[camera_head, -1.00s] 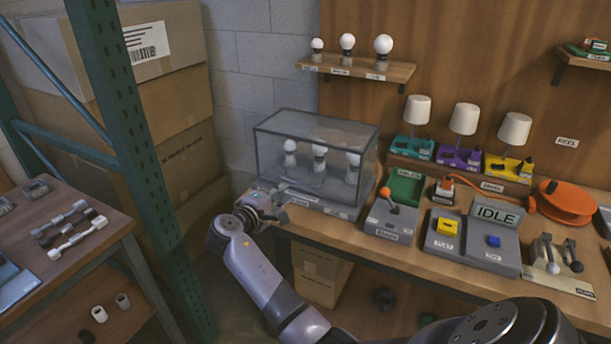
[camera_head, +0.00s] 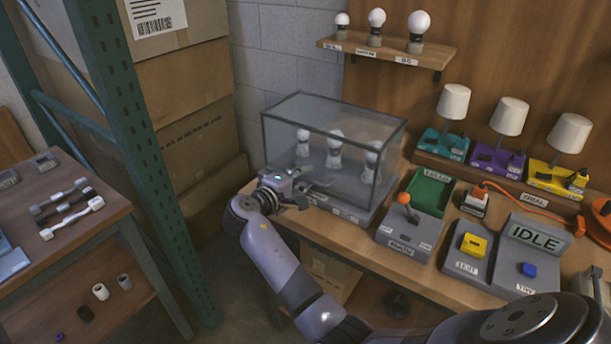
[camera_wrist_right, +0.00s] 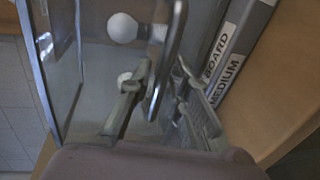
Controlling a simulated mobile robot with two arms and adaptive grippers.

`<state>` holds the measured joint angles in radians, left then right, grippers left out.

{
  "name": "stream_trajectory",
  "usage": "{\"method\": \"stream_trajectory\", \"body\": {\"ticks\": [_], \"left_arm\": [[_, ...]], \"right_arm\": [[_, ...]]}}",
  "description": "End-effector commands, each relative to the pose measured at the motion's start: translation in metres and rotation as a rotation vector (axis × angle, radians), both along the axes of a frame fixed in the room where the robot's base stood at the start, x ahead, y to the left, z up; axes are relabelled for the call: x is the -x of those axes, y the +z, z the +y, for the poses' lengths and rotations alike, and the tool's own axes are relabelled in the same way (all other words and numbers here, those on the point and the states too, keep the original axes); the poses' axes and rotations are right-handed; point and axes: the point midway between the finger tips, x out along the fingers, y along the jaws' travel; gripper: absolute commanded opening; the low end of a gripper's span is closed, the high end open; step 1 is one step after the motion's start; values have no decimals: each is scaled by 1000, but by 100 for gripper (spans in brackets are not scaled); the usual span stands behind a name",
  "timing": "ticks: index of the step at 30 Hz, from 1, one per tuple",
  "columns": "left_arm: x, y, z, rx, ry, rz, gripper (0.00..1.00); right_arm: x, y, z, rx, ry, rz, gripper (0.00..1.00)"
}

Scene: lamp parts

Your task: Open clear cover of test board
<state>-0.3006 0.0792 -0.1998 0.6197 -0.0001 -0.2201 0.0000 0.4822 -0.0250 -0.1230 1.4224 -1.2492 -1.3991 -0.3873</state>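The clear cover (camera_head: 290,118) is a see-through box with grey edges, closed over the test board (camera_head: 352,212) at the left end of the bench. Three white bulbs stand inside it. My right gripper (camera_head: 308,188) is at the cover's front left, low near the board's front edge. In the right wrist view, its two fingers (camera_wrist_right: 164,95) are apart, with a dark bar of the cover (camera_wrist_right: 167,60) passing between them. I cannot tell whether either finger touches the bar. The board's label strip (camera_wrist_right: 232,50) runs along the right. My left gripper is not in view.
A grey unit with an orange-knobbed lever (camera_head: 404,200) and green tray stands right of the cover. An IDLE display (camera_head: 537,235) is farther right. A bulb shelf (camera_head: 385,48) hangs above. A green rack post (camera_head: 150,170) and side table (camera_head: 90,215) are left.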

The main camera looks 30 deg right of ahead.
Motion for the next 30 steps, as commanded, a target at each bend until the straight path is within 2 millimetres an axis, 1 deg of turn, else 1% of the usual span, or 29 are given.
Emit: {"method": "stream_trajectory", "body": {"ticks": [2,9,10,30], "left_arm": [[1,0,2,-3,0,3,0],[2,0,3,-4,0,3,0],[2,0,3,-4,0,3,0],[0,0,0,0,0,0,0]], "right_arm": [[0,0,0,0,0,0,17],[0,0,0,-1,0,0,1],[0,0,0,-1,0,0,0],[0,0,-1,0,-1,1,0]]}}
